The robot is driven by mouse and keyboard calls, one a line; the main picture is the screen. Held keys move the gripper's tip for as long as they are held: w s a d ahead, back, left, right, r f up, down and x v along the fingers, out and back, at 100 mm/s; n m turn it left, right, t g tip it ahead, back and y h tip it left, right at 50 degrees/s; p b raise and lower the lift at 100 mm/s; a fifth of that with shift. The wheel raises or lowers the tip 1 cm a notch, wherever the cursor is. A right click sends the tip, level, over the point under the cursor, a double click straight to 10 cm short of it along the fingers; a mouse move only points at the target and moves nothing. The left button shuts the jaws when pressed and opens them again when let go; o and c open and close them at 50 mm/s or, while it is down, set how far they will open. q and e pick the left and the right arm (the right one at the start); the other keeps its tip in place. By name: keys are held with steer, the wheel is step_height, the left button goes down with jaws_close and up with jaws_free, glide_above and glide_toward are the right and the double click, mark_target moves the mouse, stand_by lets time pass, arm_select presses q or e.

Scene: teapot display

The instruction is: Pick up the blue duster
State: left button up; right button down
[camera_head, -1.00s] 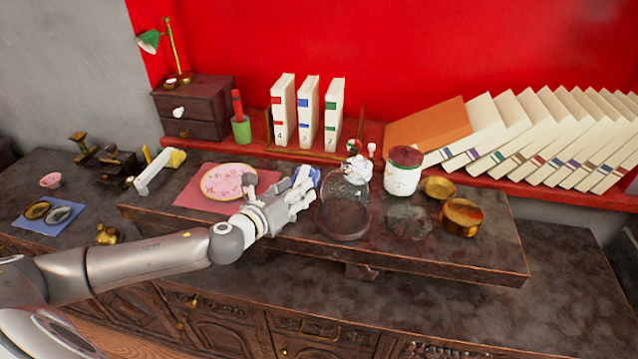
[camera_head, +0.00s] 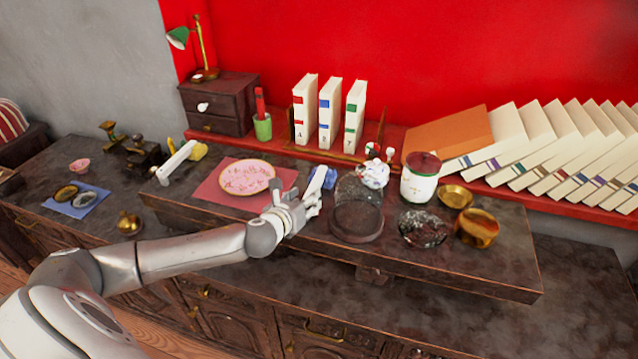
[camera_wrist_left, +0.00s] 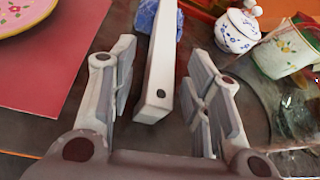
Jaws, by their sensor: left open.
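The blue duster has a white bar-like handle (camera_wrist_left: 160,65) and a blue head (camera_wrist_left: 146,18). In the head view its blue head (camera_head: 330,178) shows just left of a glass dome, with the white handle (camera_head: 316,180) beside it. My left gripper (camera_head: 303,207) is at the near end of the duster, over the raised board. In the left wrist view the gripper (camera_wrist_left: 163,55) is open, with the handle between its fingers and a gap visible on both sides. Part of the blue head is hidden behind the handle. My right gripper is not in view.
The glass dome (camera_head: 357,212) stands close on the right. A pink plate (camera_head: 246,177) on a red mat (camera_head: 207,190) lies left. Behind the dome is a small blue-and-white pot (camera_head: 375,174). A white bar with a yellow head (camera_head: 178,163) lies further left.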

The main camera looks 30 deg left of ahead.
mark_target(322, 176)
arm_select(q)
steer(key=shift+p+x, duration=0.35)
steer(key=shift+x, duration=2.15)
steer(key=shift+r, duration=0.1)
steer(key=shift+c, duration=0.4)
jaws_close()
